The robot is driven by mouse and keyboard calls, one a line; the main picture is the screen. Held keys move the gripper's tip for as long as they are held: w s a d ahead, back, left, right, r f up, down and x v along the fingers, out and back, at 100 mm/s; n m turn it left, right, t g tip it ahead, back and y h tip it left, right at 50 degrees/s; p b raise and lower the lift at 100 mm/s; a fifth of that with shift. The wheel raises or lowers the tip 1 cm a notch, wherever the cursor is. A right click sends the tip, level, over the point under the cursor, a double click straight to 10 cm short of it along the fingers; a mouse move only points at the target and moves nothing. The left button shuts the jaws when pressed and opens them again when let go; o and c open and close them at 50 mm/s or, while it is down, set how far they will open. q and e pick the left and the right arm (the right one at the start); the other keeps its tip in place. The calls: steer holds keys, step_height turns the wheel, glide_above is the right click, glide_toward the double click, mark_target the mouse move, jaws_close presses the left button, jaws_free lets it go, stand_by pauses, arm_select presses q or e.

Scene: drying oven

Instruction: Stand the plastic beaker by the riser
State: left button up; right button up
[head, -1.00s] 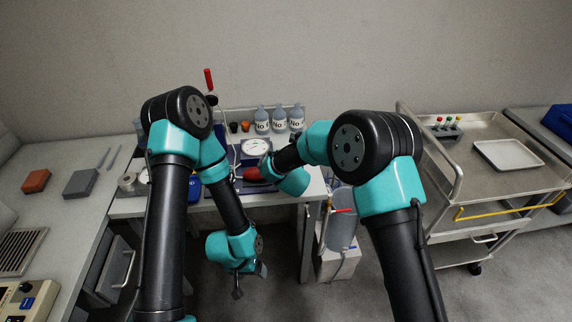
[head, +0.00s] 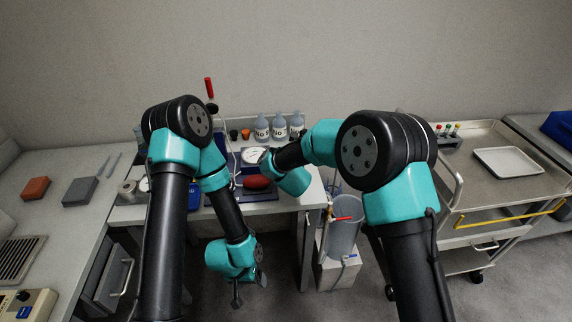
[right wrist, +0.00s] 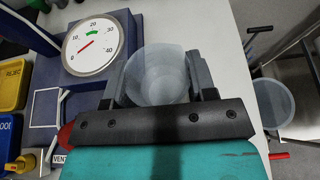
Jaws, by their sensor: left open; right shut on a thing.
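My right gripper (right wrist: 157,88) is shut on the clear plastic beaker (right wrist: 158,72), with one finger on each side of it. In the right wrist view the beaker is beside the round dial (right wrist: 92,44), over the pale bench top. In the head view my right arm hides the beaker and most of this gripper. My left gripper (head: 238,292) hangs low in front of the bench, open and empty. Several labelled bottles (head: 262,129) stand at the back of the bench on what looks like a low riser, partly hidden.
A red rounded object (head: 257,182) lies in front of the dial. A large translucent container (head: 343,238) stands on a white box beside the bench. Blue and yellow bins (right wrist: 12,82) are at the left. A steel cart with a white tray (head: 508,161) is at the right.

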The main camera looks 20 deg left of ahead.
steer(key=s+d+r, duration=0.1)
steer(key=s+d, duration=0.3)
steer(key=s, duration=1.1)
steer(key=shift+d+r, duration=0.15)
steer(key=shift+d, duration=0.05)
steer(key=shift+s, duration=0.15)
stand_by(0.7)
steer(key=w+d+f+m+h, duration=0.2)
steer(key=w+d, duration=0.3)
steer(key=d, duration=0.7)
steer(key=w+d+f+m+h, duration=0.3)
steer(key=w+d+h, duration=0.1)
steer(key=d, duration=0.8)
steer(key=w+d+f+m+h, duration=0.2)
steer(key=w+d, duration=0.4)
steer(key=d, duration=0.6)
steer(key=shift+w+d+f+m+h, duration=0.2)
steer(key=shift+f+m+h, duration=0.1)
steer(key=shift+m+h, duration=0.3)
steer(key=shift+s+f, duration=0.1)
steer(key=shift+f, duration=0.05)
